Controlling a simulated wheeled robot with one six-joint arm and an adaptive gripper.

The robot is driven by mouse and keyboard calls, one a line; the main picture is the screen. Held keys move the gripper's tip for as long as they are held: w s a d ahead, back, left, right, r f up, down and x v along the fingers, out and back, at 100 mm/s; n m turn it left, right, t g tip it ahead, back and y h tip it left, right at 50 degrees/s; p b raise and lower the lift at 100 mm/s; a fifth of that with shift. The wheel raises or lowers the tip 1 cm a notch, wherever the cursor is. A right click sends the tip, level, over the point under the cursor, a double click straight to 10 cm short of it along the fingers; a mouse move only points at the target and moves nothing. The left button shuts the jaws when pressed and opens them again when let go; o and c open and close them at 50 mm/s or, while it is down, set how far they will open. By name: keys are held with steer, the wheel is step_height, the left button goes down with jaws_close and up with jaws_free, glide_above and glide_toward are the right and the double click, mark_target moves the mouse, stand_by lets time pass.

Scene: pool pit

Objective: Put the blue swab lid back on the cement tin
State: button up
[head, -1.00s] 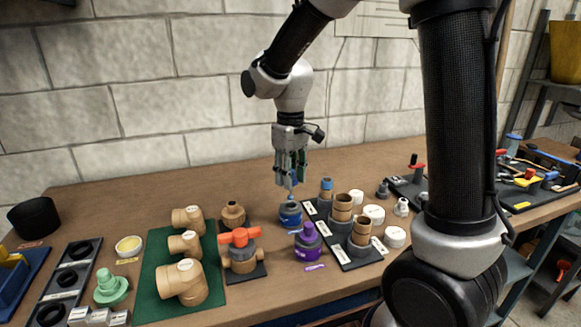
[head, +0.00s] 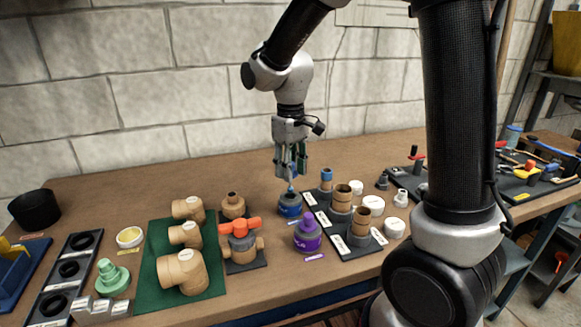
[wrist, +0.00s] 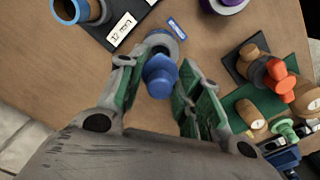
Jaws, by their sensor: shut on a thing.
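The blue swab lid (wrist: 161,78) is held between the fingers of my gripper (head: 290,172), and its handle side faces the wrist camera. It also shows as a bit of blue between the fingers in the head view, with the thin swab (head: 291,187) pointing down. The cement tin (head: 290,207), blue with a grey top, stands upright on the bench directly below. In the wrist view the tin's grey top (wrist: 160,40) shows partly behind the lid. The lid looks above the tin; whether the swab tip is inside its mouth I cannot tell.
A purple tin (head: 307,236) stands close in front of the blue tin. A black tray of pipe couplings (head: 357,246) lies to the right. An orange-handled valve (head: 241,240) and a green mat with elbows (head: 150,280) lie to the left. Bare bench (head: 140,180) is behind.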

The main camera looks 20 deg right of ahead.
steer(key=shift+f, duration=0.45)
steer(key=shift+f, duration=0.55)
steer(key=shift+f, duration=0.25)
stand_by(0.4)
steer(key=shift+f, duration=0.75)
steer(key=shift+f, duration=0.45)
steer(key=shift+f, duration=0.55)
steer(key=shift+f, duration=0.15)
stand_by(0.4)
steer(key=o, duration=0.9)
